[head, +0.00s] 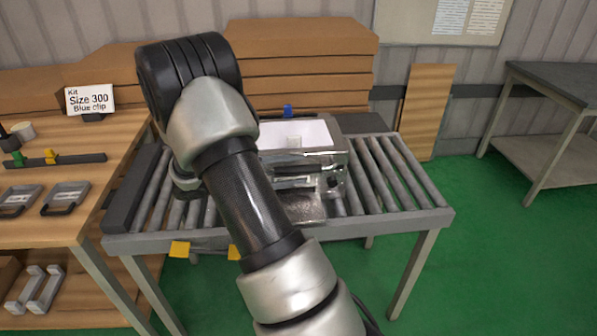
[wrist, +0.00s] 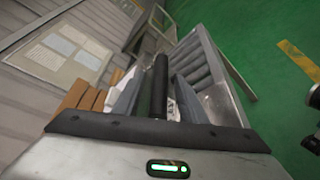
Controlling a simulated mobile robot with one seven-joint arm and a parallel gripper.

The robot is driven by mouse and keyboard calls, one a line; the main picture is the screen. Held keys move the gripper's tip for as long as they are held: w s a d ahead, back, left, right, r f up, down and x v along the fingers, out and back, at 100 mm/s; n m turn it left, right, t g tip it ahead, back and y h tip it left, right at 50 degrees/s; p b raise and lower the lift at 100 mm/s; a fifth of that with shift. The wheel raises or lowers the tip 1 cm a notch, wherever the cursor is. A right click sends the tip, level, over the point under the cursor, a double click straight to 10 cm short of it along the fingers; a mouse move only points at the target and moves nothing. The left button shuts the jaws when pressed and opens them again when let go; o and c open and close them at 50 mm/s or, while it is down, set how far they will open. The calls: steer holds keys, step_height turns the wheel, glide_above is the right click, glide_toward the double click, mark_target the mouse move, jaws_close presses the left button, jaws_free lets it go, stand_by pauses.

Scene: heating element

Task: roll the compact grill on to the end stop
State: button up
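The compact grill (head: 334,165) sits on the roller conveyor, a silver and grey box with a white sheet (head: 290,136) on top and a small blue piece at its back. My arm passes in front of its left side and hides part of it. My gripper (head: 300,205) seems to be low at the grill's front, though its fingers are not clear there. In the wrist view, grey finger-like plates flank a dark round bar (wrist: 160,85). I cannot tell whether they grip it.
The roller conveyor (head: 428,190) has bare rollers right of the grill and some at left. A wooden bench (head: 60,175) with a kit sign (head: 90,98) stands at left. Stacked cardboard (head: 310,40) is behind, and a grey table (head: 550,80) stands far right.

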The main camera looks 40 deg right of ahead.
steer(key=shift+x, duration=0.85)
